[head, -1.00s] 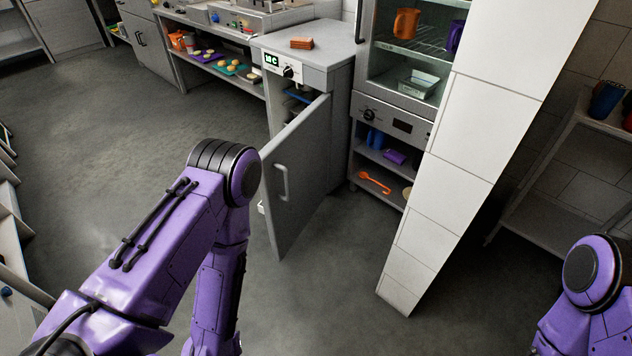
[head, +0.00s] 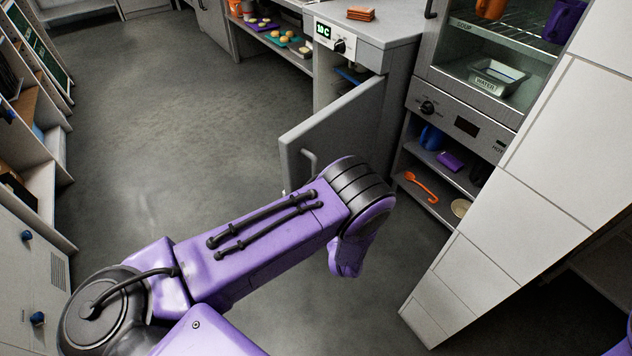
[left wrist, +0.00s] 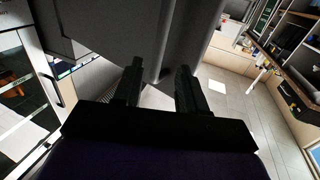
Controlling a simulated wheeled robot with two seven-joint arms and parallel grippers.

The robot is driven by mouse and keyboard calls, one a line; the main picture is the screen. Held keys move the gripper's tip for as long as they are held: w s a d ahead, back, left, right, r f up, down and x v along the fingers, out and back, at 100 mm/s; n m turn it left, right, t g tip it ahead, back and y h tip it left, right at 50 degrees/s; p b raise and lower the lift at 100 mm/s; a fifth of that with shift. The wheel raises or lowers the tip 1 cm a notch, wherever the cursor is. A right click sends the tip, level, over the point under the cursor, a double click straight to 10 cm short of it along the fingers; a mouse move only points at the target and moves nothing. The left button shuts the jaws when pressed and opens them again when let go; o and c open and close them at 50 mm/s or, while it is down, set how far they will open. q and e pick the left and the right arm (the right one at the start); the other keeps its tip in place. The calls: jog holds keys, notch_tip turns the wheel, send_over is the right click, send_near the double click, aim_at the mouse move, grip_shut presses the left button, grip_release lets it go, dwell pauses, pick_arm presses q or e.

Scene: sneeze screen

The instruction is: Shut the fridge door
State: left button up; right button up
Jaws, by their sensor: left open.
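The fridge is a grey under-counter unit (head: 400,62) with a green-lit display, in the upper middle of the head view. Its door (head: 320,130) stands wide open, swung out to the left, with a bar handle (head: 309,160) on its outer face. My left arm reaches across in front of the door and hides its lower part. My left gripper is hidden in the head view. In the left wrist view the left gripper (left wrist: 160,90) is open, its fingers apart near a dark grey upright surface; I cannot tell whether they touch it. My right gripper is out of view.
A glass-fronted cabinet (head: 472,118) and a white tiled wall end (head: 520,200) stand right of the fridge. Shelves with blue knobs (head: 38,318) line the left. The floor (head: 170,130) left of the door is clear.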

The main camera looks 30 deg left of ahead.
pick_arm(q)
jog(key=x, duration=0.9)
jog(key=shift+w+a+b, duration=0.25)
jog(key=shift+a+b, duration=0.05)
jog(key=shift+b, duration=0.1)
jog(key=shift+a, duration=0.1)
grip_shut()
